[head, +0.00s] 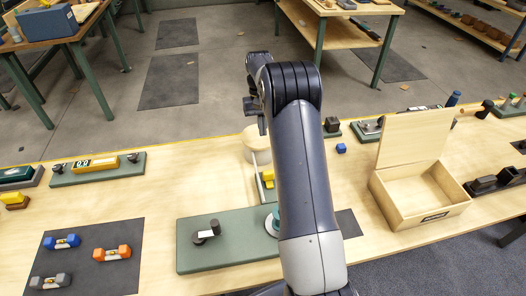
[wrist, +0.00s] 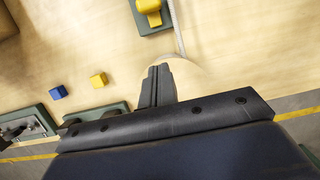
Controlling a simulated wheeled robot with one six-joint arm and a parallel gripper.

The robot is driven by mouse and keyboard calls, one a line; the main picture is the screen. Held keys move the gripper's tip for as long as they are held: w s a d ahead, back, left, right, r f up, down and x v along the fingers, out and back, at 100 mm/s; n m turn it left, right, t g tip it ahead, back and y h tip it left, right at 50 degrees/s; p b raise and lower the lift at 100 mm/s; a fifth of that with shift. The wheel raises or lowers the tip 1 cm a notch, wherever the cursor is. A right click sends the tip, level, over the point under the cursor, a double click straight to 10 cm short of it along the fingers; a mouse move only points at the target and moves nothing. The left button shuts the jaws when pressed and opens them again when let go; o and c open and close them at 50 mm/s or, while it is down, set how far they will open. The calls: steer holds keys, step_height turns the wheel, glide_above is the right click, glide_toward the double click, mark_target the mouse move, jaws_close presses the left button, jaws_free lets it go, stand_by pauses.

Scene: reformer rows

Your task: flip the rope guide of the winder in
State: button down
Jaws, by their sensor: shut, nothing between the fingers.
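The long green base plate (head: 240,250) lies near the front of the bench and carries a black crank with a pale arm (head: 207,233). A teal round part (head: 272,220) on it is mostly hidden behind my arm. A yellow part (head: 267,179) stands just beyond, beside a pale cord or rod; in the wrist view the yellow part (wrist: 149,8) sits on a green plate at the top edge. I cannot tell for sure which piece is the rope guide. My gripper (wrist: 158,70) is shut and empty, in front of a pale round tub (head: 255,142), apart from the yellow part.
An open wooden box (head: 420,195) with raised lid stands right. A blue cube (head: 341,148) and a yellow cube (wrist: 98,80) lie near my gripper. Small dumbbells lie on a dark mat (head: 85,262) at left. Bare bench (head: 190,180) lies left of the tub.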

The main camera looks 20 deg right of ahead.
mark_target(264, 154)
steer(key=shift+s, duration=0.1)
stand_by(0.6)
steer(key=p+x, duration=0.1)
steer(key=x, duration=0.9)
steer(key=shift+s+p, duration=0.15)
steer(key=shift+p, duration=0.15)
steer(key=s, duration=0.2)
steer(key=shift+s+a+r+p, duration=0.15)
steer(key=shift+s+a+p, duration=0.15)
steer(key=shift+p, duration=0.1)
steer(key=shift+s+a, duration=0.1)
steer(key=shift+s, duration=0.4)
